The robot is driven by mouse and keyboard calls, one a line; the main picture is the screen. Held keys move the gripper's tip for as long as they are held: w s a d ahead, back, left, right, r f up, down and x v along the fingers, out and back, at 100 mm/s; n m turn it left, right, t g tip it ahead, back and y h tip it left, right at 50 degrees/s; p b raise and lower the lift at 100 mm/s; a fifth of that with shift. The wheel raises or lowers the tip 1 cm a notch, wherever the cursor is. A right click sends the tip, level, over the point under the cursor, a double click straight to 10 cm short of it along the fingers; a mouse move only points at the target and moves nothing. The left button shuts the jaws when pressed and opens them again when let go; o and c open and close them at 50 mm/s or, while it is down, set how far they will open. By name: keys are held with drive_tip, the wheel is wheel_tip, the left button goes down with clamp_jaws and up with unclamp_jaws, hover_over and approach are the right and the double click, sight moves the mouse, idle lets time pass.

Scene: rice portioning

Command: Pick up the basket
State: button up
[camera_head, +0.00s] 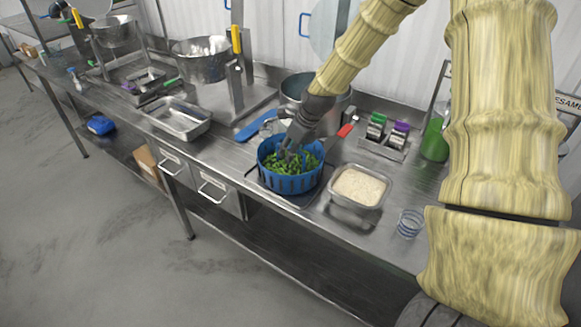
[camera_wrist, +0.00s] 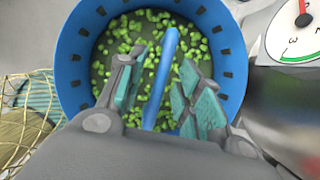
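The blue basket (camera_head: 291,181) sits on a dark plate on the steel counter and holds green pieces. It also fills the upper middle of the wrist view (camera_wrist: 75,60), where a blue bar (camera_wrist: 158,88) crosses its opening. My gripper (camera_head: 294,148) reaches down over the basket from above. In the wrist view my gripper (camera_wrist: 161,98) has its two teal-padded fingers spread, one on each side of the blue bar, with gaps between pads and bar. Whether the fingertips touch the green pieces cannot be told.
A steel tray of rice (camera_head: 358,188) stands right of the basket, with a small glass (camera_head: 410,223) beyond it. A large pot (camera_head: 315,97) and a red-handled tool (camera_head: 346,129) are behind. A dial scale (camera_wrist: 297,35) is close at the right. An empty tray (camera_head: 178,118) lies left.

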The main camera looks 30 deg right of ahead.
drive_tip(key=shift+f, duration=0.2)
idle(0.6)
clamp_jaws()
